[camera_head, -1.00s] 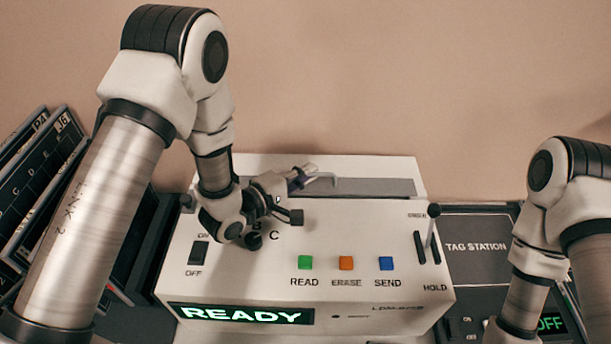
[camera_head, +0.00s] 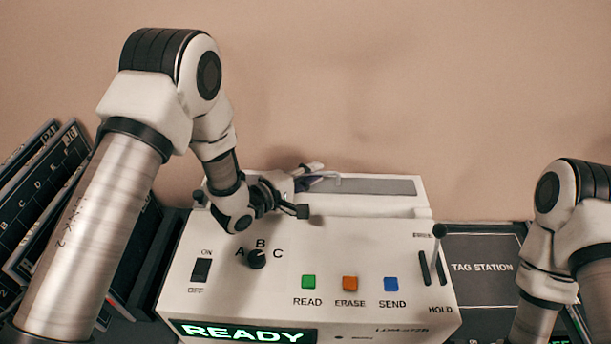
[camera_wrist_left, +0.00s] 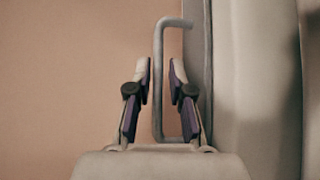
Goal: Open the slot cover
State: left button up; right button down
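The slot cover (camera_head: 375,187) is a grey strip along the top back of the white machine (camera_head: 425,290). It lies flat, as far as I can tell. A thin bent metal handle (camera_wrist_left: 158,85) stands at its left end and also shows in the head view (camera_head: 330,176). My left gripper (camera_wrist_left: 161,65) is open, with one finger on each side of the handle's long bar and gaps visible beside it. In the head view the left gripper (camera_head: 312,172) is at the cover's left end, partly hidden by its own wrist. My right gripper is out of frame.
The machine's front has a selector knob (camera_head: 257,258), an on/off switch (camera_head: 201,270), coloured buttons (camera_head: 350,283) and a lever (camera_head: 439,231). Dark panels (camera_head: 45,190) lean at the left. A tag station (camera_head: 482,267) is at the right. A plain wall stands behind.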

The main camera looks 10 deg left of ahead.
pick_arm(q)
jog(key=v, duration=1.1)
jog(key=shift+s+a+r, duration=0.1)
jog(key=shift+s+a, duration=0.2)
jog(key=shift+s, duration=0.05)
